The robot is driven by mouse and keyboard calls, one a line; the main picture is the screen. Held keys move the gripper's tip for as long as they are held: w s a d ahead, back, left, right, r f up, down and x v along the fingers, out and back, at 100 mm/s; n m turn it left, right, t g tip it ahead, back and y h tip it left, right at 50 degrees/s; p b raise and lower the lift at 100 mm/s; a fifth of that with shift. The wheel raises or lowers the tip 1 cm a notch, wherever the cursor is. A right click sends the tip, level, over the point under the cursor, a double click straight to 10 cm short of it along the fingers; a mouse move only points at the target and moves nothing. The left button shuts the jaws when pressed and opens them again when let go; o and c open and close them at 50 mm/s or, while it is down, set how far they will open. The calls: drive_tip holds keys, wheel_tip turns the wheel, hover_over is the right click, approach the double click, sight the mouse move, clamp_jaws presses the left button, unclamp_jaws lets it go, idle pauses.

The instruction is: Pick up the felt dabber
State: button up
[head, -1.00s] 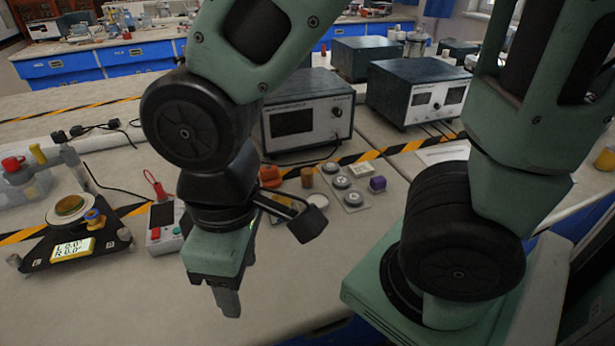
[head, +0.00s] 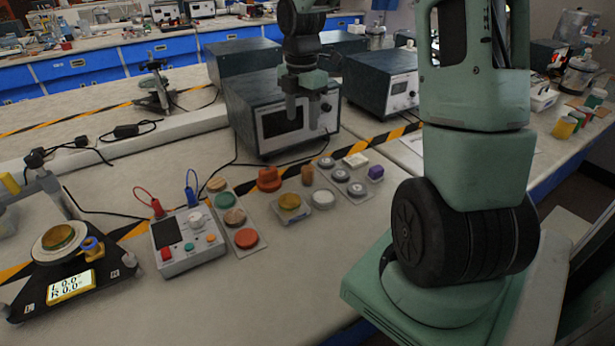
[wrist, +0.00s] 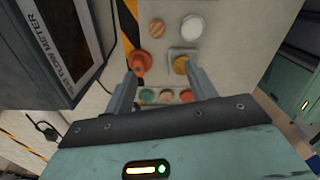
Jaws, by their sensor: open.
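My gripper (head: 302,112) is open and empty, raised in front of the grey instrument box in the head view. In the wrist view my gripper (wrist: 162,72) has its fingers apart, pointing down over the small items. I cannot tell for certain which item is the felt dabber. An upright brown cylinder (head: 307,174) stands on the bench and shows beyond the fingertips in the wrist view (wrist: 157,28). An orange-red knobbed piece (head: 268,179) sits left of it, near the left finger in the wrist view (wrist: 140,62). Nothing touches the fingers.
A gold disc on a small tray (head: 289,203) and a white round piece (head: 323,197) stand close by. Strips of discs (head: 246,238) and grey knobs (head: 340,174) flank them. The instrument box (head: 265,85) stands behind.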

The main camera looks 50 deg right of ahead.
sight(308, 168)
drive_tip(key=f, duration=0.4)
drive_tip(key=d+f, duration=0.1)
drive_tip(key=f, duration=0.3)
drive_tip(key=d+f, duration=0.1)
drive_tip(key=f, duration=0.3)
drive_tip(key=shift+s+d+f+b, duration=0.1)
drive_tip(key=shift+f+b, duration=0.1)
drive_tip(key=shift+b, duration=0.1)
drive_tip(key=f, duration=0.5)
drive_tip(key=shift+w, duration=0.2)
drive_tip(key=c, duration=1.2)
drive_tip(key=shift+o, duration=0.2)
drive_tip(key=shift+r, duration=0.1)
